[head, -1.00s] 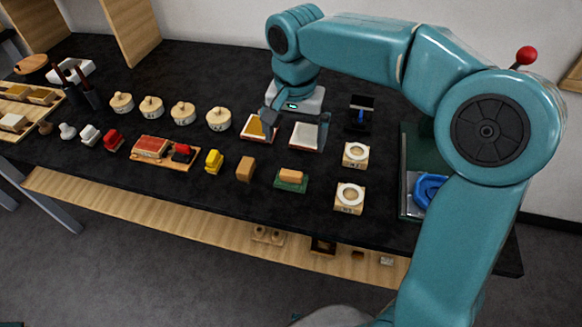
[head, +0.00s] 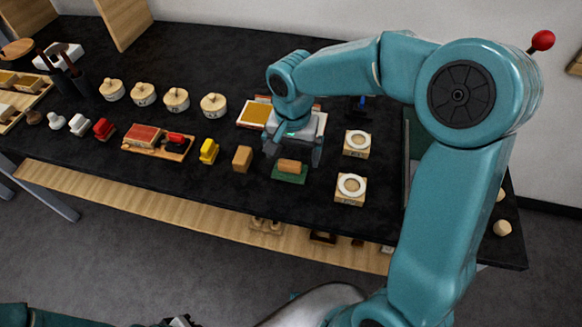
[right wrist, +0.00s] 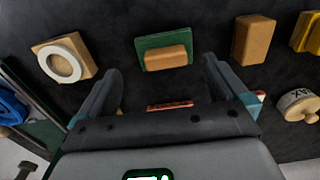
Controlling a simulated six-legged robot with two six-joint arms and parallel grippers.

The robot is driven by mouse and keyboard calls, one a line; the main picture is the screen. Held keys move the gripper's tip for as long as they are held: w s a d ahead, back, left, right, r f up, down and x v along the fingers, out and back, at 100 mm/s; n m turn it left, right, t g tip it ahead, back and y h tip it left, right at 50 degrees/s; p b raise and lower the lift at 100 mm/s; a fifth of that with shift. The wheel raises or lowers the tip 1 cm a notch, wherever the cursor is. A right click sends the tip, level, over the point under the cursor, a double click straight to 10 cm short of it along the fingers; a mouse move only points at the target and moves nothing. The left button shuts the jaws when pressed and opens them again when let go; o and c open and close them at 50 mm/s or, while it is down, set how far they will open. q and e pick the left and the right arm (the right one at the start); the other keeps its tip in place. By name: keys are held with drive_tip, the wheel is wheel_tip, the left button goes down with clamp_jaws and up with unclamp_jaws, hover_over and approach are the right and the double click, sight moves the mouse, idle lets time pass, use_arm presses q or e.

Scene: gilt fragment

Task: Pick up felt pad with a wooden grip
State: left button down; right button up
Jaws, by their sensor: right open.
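The felt pad with a wooden grip (head: 289,171) is a green pad with a tan wooden block on top, lying on the black table near its front edge. It also shows in the right wrist view (right wrist: 164,51), just beyond and between my fingertips. My right gripper (head: 293,156) points down just behind the pad. Its two fingers are spread apart in the right wrist view (right wrist: 161,68), with nothing held between them. In the head view one fingertip is close to the pad's right side; I cannot tell whether they touch. My left gripper does not show.
A tan block (head: 242,158) and a yellow-handled item (head: 208,151) stand left of the pad. Two wooden blocks with white rings (head: 351,188) (head: 357,143) stand to the right. A framed yellow pad (head: 253,115) lies behind. Lidded round wooden pots (head: 213,105) line the back left.

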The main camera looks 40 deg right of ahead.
sight(290, 163)
drive_tip(key=f, duration=0.4)
drive_tip(key=shift+w+a+f, duration=0.2)
drive_tip(key=shift+w, duration=0.2)
drive_tip(key=shift+s+d+f, duration=0.1)
drive_tip(key=shift+s+f, duration=0.1)
drive_tip(key=shift+f, duration=0.1)
drive_tip(key=shift+w, duration=0.15)
drive_tip(key=shift+w+f, duration=0.1)
drive_tip(key=shift+c, duration=0.3)
drive_tip(key=c, duration=0.8)
